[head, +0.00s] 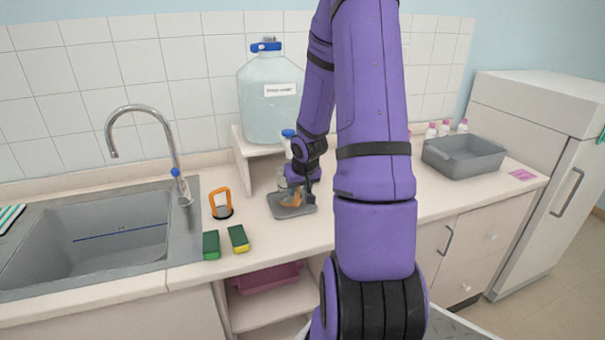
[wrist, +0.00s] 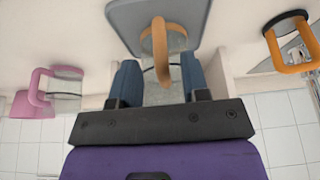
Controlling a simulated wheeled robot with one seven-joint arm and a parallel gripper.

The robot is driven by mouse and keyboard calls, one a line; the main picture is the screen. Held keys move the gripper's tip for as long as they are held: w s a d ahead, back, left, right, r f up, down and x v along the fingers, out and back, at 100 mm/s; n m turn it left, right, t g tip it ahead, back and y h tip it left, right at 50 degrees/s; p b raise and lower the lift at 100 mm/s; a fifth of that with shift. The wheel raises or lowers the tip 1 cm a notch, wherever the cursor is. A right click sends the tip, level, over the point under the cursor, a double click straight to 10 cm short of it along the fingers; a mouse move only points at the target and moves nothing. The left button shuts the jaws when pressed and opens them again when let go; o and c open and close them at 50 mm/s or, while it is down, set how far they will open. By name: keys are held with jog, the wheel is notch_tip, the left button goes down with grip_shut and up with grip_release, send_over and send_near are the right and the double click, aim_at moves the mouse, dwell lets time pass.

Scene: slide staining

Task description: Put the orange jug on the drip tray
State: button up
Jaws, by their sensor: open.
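The orange jug (head: 291,197), a small clear vessel with an orange handle, stands on the grey drip tray (head: 276,209) under the big water bottle's stand. In the wrist view its orange handle (wrist: 160,45) rises between my fingers, over the grey drip tray (wrist: 122,14). My gripper (head: 306,190) is at the jug's right side in the head view. In the wrist view my gripper (wrist: 159,68) is open, one finger on each side of the handle, with gaps visible. My fingers partly hide the jug in the head view.
A brighter orange-handled item with a black base (head: 221,205) stands left of the tray. Two green sponges (head: 225,243) lie near the counter front, beside the sink (head: 95,235). A pink-handled jug (wrist: 40,95) shows in the wrist view. A grey bin (head: 464,158) stands right.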

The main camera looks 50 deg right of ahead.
jog(key=s+a+r+n+h, duration=0.1)
jog(key=s+a+r, duration=0.1)
jog(key=a+r, duration=0.8)
jog(key=s+a+r+n, duration=0.25)
jog(key=a+r, duration=0.45)
jog(key=r, duration=0.4)
jog(key=s+a+r+n+y, duration=0.1)
jog(key=s+a+r, duration=0.3)
jog(key=s+a, duration=0.2)
jog(key=s+a+r+n+t+y, duration=0.1)
jog(key=s+a+r+y, duration=0.1)
jog(key=s+a+r, duration=0.2)
jog(key=s+a, duration=0.2)
jog(key=a, duration=0.1)
jog(key=shift+s, duration=0.35)
jog(key=shift+r, duration=0.1)
